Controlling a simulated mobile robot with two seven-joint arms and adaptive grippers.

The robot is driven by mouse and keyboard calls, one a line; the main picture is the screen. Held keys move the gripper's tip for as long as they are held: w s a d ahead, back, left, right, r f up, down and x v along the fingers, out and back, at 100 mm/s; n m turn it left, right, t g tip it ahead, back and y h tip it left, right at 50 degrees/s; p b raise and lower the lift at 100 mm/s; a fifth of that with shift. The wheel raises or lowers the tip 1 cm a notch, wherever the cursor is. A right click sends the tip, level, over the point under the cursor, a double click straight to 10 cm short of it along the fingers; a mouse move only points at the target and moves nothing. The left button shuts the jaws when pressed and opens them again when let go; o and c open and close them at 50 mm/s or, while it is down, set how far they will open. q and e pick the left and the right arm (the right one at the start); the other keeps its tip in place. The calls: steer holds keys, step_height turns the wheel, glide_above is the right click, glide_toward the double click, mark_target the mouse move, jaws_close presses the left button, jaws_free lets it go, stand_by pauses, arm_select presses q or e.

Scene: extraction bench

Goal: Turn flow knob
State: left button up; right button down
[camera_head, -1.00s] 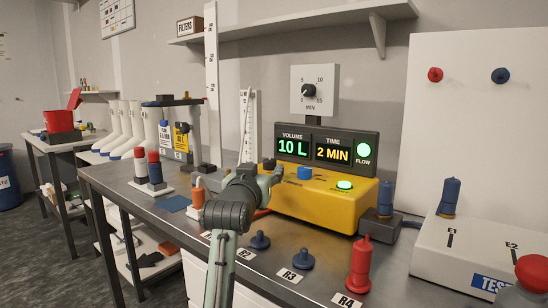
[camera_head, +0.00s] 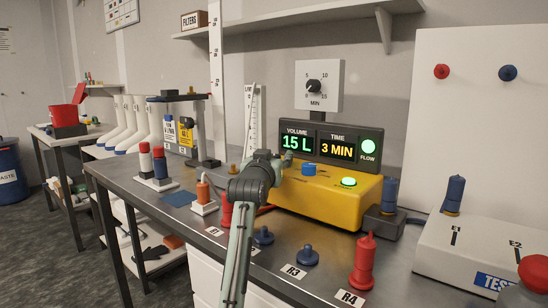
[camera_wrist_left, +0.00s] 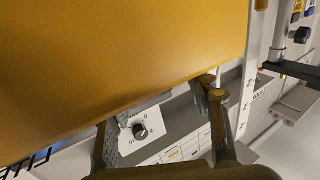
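The yellow unit (camera_head: 335,196) stands on the bench, with a blue knob (camera_head: 308,169) and a lit green button (camera_head: 348,182) on top. No label on the blue knob is legible. The display (camera_head: 318,146) reads 15 L and 3 MIN, and its green FLOW light (camera_head: 369,146) is lit. My left gripper (camera_head: 277,159) is at the unit's left end, left of the blue knob. In the left wrist view its fingers (camera_wrist_left: 165,115) are apart with open space between them; a yellow surface (camera_wrist_left: 120,65) fills the upper left. Contact is unclear. My right gripper is out of view.
A black MIN dial (camera_head: 313,87) is on the wall panel behind and shows in the left wrist view (camera_wrist_left: 139,131). Red (camera_head: 364,262) and blue (camera_head: 263,236) pieces stand along the front. A white TEST box (camera_head: 470,250) is at right.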

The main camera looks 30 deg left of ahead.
arm_select(q)
steer(key=c, duration=0.9)
jaws_close()
steer(key=shift+m+t+h, duration=0.3)
steer(key=shift+m+h, duration=0.1)
steer(key=shift+h, duration=0.2)
steer(key=m+h, duration=0.1)
steer(key=h, duration=0.1)
steer(key=m+h, duration=0.1)
steer(key=shift+a+f+m+t+h, duration=0.1)
steer(key=shift+f+m+t+h, duration=0.05)
steer(key=shift+m+t+h, duration=0.2)
steer(key=m+h+b, duration=0.1)
steer(key=m+h, duration=0.1)
steer(key=h, duration=0.1)
steer(key=shift+b, duration=0.3)
steer(key=shift+m+h, duration=0.25)
steer(key=shift+h, duration=0.5)
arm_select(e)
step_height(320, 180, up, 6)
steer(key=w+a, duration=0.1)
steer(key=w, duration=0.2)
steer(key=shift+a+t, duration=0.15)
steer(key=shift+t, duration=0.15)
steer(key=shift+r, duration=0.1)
arm_select(q)
steer(key=o, duration=1)
jaws_free()
